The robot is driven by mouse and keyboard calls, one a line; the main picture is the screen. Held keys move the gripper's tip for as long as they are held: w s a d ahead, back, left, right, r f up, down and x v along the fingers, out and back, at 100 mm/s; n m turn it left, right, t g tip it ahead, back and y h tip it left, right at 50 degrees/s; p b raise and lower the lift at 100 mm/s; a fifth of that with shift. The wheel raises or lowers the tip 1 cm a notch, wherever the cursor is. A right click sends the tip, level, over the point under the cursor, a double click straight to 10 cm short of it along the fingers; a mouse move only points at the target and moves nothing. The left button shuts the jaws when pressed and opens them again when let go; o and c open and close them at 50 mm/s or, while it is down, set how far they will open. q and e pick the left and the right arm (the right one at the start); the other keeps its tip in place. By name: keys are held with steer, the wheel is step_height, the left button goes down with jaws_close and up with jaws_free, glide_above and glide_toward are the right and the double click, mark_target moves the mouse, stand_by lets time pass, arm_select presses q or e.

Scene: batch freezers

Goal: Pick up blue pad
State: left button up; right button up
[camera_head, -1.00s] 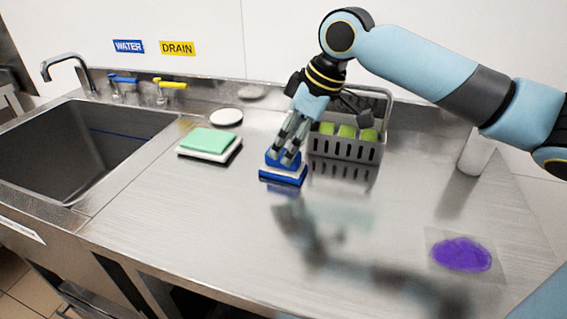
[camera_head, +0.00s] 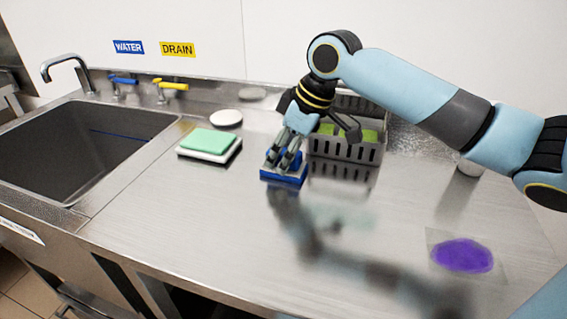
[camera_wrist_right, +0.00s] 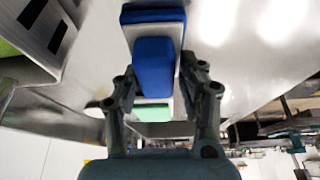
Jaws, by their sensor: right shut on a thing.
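The blue pad (camera_head: 284,178) is on the steel counter, left of the grey caddy, with a blue upper part and a white layer. My right gripper (camera_head: 284,162) is over it with its fingers down around the upper part. In the right wrist view the blue pad (camera_wrist_right: 153,55) lies between the fingertips of my right gripper (camera_wrist_right: 158,85), which is shut on it. In the head view the fingers hide part of the pad; I cannot tell if it is clear of the counter. My left gripper is not in view.
A grey caddy (camera_head: 345,150) with green items stands just right of the pad. A green-and-white pad stack (camera_head: 208,143) and a white disc (camera_head: 226,117) lie to the left, near the sink (camera_head: 85,145). A purple patch (camera_head: 462,255) is at front right.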

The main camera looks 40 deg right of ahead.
mark_target(284, 152)
step_height(284, 152, up, 10)
steer(key=shift+r+p, duration=0.1)
steer(key=shift+p, duration=0.2)
